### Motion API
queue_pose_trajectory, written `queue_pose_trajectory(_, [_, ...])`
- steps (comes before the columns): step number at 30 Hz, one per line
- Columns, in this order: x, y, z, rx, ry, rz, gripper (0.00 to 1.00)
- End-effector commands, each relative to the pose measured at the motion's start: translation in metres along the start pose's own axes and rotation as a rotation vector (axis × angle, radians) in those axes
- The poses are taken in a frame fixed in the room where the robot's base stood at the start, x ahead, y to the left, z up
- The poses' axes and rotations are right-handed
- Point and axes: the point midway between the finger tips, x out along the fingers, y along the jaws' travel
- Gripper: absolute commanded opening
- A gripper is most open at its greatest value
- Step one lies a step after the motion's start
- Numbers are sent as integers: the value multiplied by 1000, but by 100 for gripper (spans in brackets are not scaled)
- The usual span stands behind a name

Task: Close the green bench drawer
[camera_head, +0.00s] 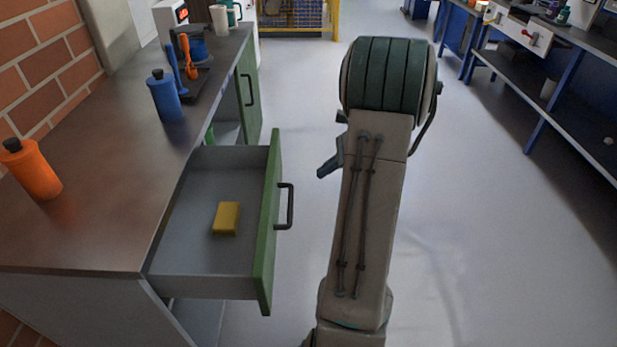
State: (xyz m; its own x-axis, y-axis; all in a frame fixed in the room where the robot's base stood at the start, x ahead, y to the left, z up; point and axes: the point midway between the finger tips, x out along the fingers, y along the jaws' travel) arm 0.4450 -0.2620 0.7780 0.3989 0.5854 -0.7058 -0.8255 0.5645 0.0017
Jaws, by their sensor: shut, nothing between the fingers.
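The green bench drawer (267,235) stands pulled out from the left bench, its green front facing right. A black handle (288,206) is on that front. The grey drawer box is open at the top, and a yellow block (227,218) lies inside it. My gripper (325,170) shows only in part as a dark shape left of my arm, beyond and to the right of the handle. It is shut and empty, apart from the drawer front. The rest of it is hidden behind my arm.
The brown bench top (110,180) holds an orange bottle (32,169), a blue bottle (164,97) and a dark stand. A green cabinet door (249,90) is beyond the drawer. Clear floor (490,220) lies right of my arm, before a blue-framed bench (545,125).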

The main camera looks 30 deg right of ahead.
Motion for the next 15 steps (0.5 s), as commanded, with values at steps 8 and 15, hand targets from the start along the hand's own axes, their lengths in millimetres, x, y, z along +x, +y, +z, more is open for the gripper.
queue_pose_trajectory(8, [61, 2, -1, -3, -1, 6, 0])
queue_pose_trajectory(15, [100, 2, 12, -8, 1, 4, 0])
